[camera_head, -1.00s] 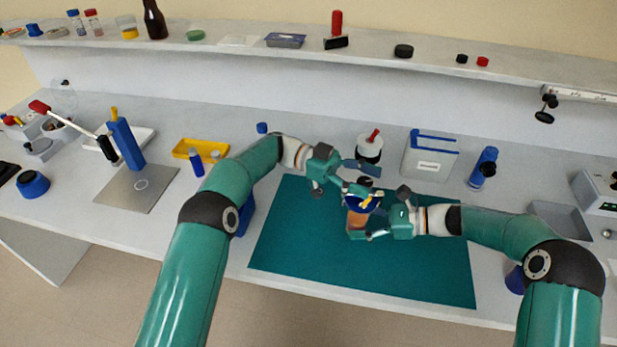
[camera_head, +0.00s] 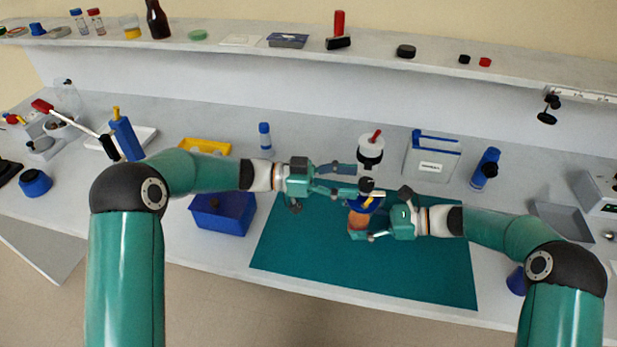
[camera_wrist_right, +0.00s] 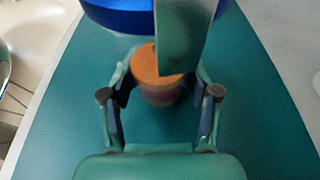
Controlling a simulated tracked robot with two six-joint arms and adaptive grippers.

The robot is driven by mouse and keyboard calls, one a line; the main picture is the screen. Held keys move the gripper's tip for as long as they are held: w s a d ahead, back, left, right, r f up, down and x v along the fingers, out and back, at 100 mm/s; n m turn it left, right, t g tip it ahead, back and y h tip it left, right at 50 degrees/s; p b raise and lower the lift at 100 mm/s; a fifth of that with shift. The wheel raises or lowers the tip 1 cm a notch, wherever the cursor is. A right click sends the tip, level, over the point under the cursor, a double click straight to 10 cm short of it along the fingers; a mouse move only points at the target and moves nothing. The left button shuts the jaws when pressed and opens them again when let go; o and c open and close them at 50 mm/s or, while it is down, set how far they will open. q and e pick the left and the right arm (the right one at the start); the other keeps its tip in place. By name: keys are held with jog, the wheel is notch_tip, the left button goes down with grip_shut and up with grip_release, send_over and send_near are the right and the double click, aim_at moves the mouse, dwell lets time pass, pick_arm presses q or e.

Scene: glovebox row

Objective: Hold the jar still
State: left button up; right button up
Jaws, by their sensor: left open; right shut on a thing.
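The jar (camera_head: 357,221), with orange contents, stands over the green mat (camera_head: 300,255); its orange part (camera_wrist_right: 158,72) also shows between the fingers in the right wrist view. A blue piece (camera_head: 364,204) sits at its top, with a black knob-like part (camera_head: 366,185) above. My right gripper (camera_head: 374,220) is shut on the jar from the right. My left gripper (camera_head: 350,180) is open, its fingers reaching toward the black part from the left; contact cannot be told. A green finger partly hides the jar in the wrist view.
A blue bin (camera_head: 222,215) stands left of the mat. A white pot with a red handle (camera_head: 370,150), a white box with blue trim (camera_head: 431,157) and a blue bottle (camera_head: 485,168) stand behind. The mat's front half is clear.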

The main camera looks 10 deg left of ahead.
aim_at(366, 180)
pick_arm(q)
jog(key=s+a, duration=0.1)
jog(key=a, duration=0.7)
jog(key=d, duration=0.4)
jog(key=w+d, duration=0.1)
jog(key=d, duration=0.7)
jog(key=shift+w, duration=0.25)
jog(key=shift+g, duration=0.4)
grip_shut()
